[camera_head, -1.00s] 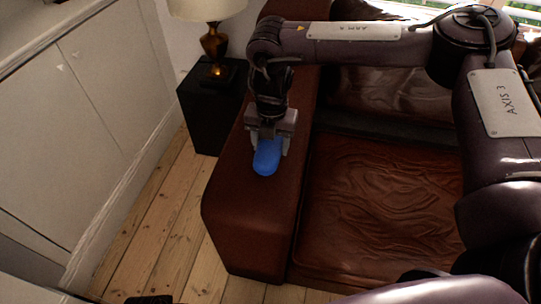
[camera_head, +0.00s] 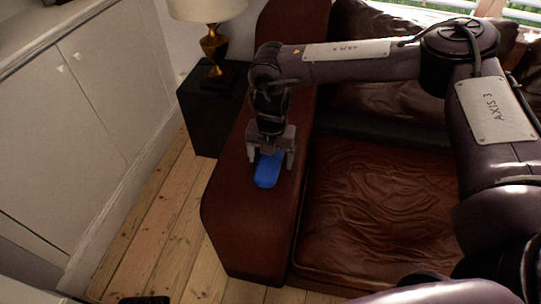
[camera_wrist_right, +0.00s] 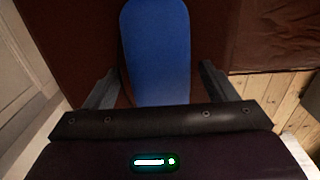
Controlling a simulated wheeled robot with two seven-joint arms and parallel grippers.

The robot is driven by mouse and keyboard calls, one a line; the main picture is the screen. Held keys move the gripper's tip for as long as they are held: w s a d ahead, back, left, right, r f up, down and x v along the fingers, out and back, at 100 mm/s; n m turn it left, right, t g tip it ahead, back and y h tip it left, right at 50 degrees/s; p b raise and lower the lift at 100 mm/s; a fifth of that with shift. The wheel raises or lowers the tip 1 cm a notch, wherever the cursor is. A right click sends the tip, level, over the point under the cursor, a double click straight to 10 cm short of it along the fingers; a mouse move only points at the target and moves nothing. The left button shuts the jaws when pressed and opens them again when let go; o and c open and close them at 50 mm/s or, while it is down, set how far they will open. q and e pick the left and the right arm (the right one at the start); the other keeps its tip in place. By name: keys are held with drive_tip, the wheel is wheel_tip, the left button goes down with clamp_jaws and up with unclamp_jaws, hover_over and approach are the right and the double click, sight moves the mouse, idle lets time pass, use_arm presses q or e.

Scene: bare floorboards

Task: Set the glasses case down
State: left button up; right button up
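The blue glasses case (camera_head: 268,171) lies on the brown leather armrest of the sofa (camera_head: 238,222), long and rounded at its end. My right gripper (camera_head: 271,160) is directly above and around it, pointing down. In the right wrist view the case (camera_wrist_right: 157,50) sits between the two fingers (camera_wrist_right: 161,65), with a narrow gap at its right side and a smaller one at its left. The fingers look open and not clamped on the case. The near end of the case is hidden by the gripper body. My left gripper does not show.
A black side table (camera_head: 205,125) with a lamp (camera_head: 213,45) stands behind the armrest. The leather seat cushion (camera_head: 385,205) is to the right and is empty. A white cabinet (camera_head: 85,100) is at the left, with bare floorboards (camera_head: 165,230) between.

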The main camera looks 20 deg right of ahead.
drive_tip(key=shift+r, duration=0.2)
use_arm(q)
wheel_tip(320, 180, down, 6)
drive_tip(key=p, duration=0.2)
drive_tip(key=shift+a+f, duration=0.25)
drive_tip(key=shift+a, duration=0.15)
use_arm(e)
wheel_tip(320, 180, up, 12)
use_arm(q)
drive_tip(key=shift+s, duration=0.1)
use_arm(e)
drive_tip(key=shift+s+d+f, duration=0.1)
